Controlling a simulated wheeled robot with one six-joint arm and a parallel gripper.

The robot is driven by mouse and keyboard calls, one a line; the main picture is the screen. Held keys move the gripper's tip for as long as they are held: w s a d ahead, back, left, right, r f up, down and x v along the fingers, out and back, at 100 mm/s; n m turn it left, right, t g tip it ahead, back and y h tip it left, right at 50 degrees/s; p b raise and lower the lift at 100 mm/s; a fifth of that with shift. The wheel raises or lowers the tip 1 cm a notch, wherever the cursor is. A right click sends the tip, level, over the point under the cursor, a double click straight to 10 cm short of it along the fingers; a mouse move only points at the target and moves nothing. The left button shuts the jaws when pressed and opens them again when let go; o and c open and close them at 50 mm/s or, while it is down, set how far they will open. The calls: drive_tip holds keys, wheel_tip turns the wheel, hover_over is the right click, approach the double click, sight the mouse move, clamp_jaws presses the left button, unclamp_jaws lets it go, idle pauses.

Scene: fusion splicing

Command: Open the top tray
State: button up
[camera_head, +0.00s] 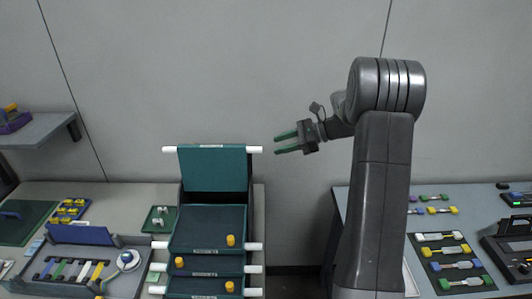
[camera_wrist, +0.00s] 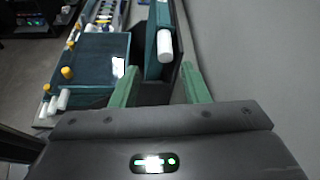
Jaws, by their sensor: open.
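A dark green tray stack stands on the left bench. Its topmost panel, which looks like the top tray (camera_head: 212,168), stands upright at the back, with a white rod end on each side. Below it a flat tray (camera_head: 205,222) with a yellow knob lies level, with more trays under it. My gripper (camera_head: 279,144) is open and empty, in the air just right of the upright panel's right rod end (camera_head: 254,150). In the wrist view the upright panel (camera_wrist: 153,30) and its white rod end (camera_wrist: 164,47) show just beyond and between my green fingers (camera_wrist: 158,77).
A grey wall stands close behind. A tool holder (camera_head: 52,287) and a small green tray (camera_head: 160,219) lie left of the stack. The right bench bears a dark board (camera_head: 430,270) with colored pieces. A gap separates the benches.

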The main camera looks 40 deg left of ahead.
drive_tip(key=shift+b+v, duration=0.35)
drive_tip(key=shift+v, duration=2.4)
